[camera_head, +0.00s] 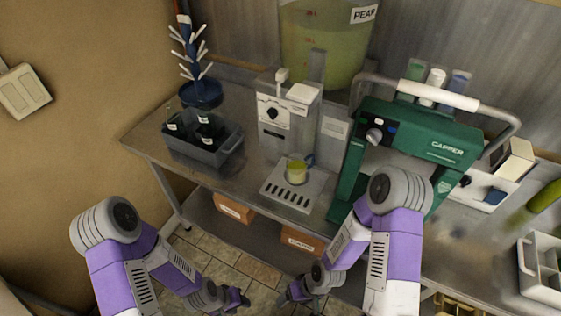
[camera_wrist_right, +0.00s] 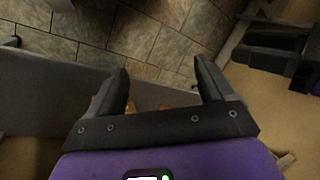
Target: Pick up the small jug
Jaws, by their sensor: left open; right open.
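The small jug (camera_head: 297,171) holds yellow-green liquid and has a blue handle on its right side. It stands upright on the slotted drip tray (camera_head: 306,192) of the white dispenser (camera_head: 285,125), in the middle of the head view. My left gripper (camera_head: 240,299) is open and low, in front of the bench. My right gripper (camera_head: 293,294) is beside it, also low and apart from the jug. In the right wrist view the right gripper (camera_wrist_right: 162,72) is open, with nothing between its fingers.
A green capper (camera_head: 413,133) stands right of the dispenser. A grey crate of dark bottles (camera_head: 203,153) and a bottle tree (camera_head: 191,60) are on the left. Orange boxes (camera_head: 234,208) sit on the lower shelf. A white crate (camera_head: 541,285) is at far right.

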